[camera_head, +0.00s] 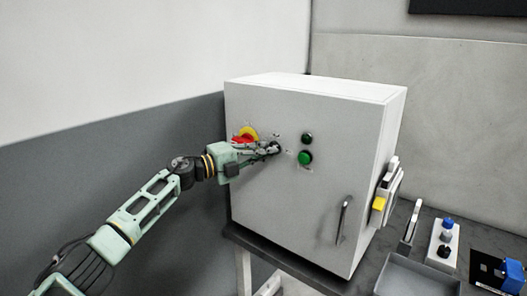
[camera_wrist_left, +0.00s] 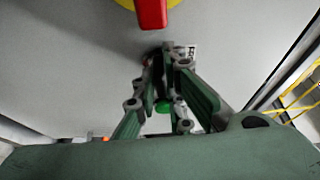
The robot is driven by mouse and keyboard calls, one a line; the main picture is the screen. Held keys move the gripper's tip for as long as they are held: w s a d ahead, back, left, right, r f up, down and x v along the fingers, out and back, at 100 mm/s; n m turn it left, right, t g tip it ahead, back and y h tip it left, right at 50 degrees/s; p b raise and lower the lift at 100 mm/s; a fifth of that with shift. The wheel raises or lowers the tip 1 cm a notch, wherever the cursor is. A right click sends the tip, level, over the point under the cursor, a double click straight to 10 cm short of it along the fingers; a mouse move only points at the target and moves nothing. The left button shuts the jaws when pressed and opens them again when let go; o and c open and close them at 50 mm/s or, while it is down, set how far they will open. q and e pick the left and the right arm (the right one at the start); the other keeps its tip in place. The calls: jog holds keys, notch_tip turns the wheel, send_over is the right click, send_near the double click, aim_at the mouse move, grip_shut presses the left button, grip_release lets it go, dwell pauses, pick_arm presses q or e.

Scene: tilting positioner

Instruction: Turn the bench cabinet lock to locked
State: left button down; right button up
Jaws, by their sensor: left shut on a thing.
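The bench cabinet (camera_head: 275,205) is a light grey box with a flat front panel. My left gripper (camera_head: 273,149) reaches in from the left to the upper part of that panel, just right of and below a red and yellow rotary switch (camera_head: 246,135). In the left wrist view the fingers (camera_wrist_left: 167,58) come together at the panel and are shut on the cabinet lock. The fingertips hide most of the lock, so I cannot tell which way it is turned. A small label plate (camera_wrist_left: 191,50) shows beside the fingertips. My right gripper is not in view.
A dark button (camera_head: 307,138) and a green button (camera_head: 305,158) sit close right of the fingers. A door handle (camera_head: 342,220) is lower right. A grey tray (camera_head: 418,278) and a switch box (camera_head: 443,245) stand on the bench at right.

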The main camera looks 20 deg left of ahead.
pick_arm(q)
jog(key=shift+f, duration=0.1)
dwell(0.5)
jog(key=c, duration=1.8)
grip_release()
jog(key=v, duration=1.2)
jog(key=shift+r, duration=0.25)
